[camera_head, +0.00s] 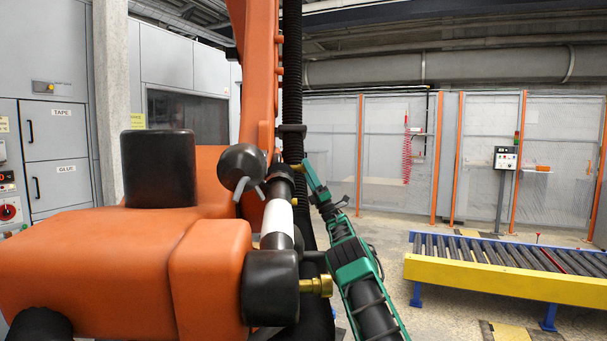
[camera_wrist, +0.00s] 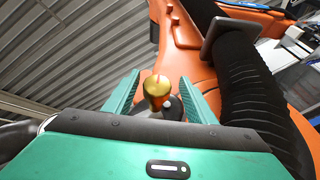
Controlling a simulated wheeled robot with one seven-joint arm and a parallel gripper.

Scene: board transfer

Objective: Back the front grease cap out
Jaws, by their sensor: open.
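A brass grease cap (camera_wrist: 157,88) stands between the two green fingers of my gripper (camera_wrist: 159,80) in the wrist view. The fingers are apart, with a visible gap on each side of the cap. In the head view my green gripper (camera_head: 312,176) reaches up to a brass cap (camera_head: 291,167) on the orange arm's joint, partly hidden by black parts. Another brass cap (camera_head: 318,285) sticks out to the right from a black cylinder lower down, clear of my gripper. I cannot tell from the pictures which one is called front.
The large orange robot arm (camera_head: 205,265) fills the left and centre. A black ribbed hose (camera_head: 292,70) runs down beside it, close to my gripper. A yellow-sided roller conveyor (camera_head: 500,280) stands at the right, with open floor before the mesh fence (camera_head: 395,150).

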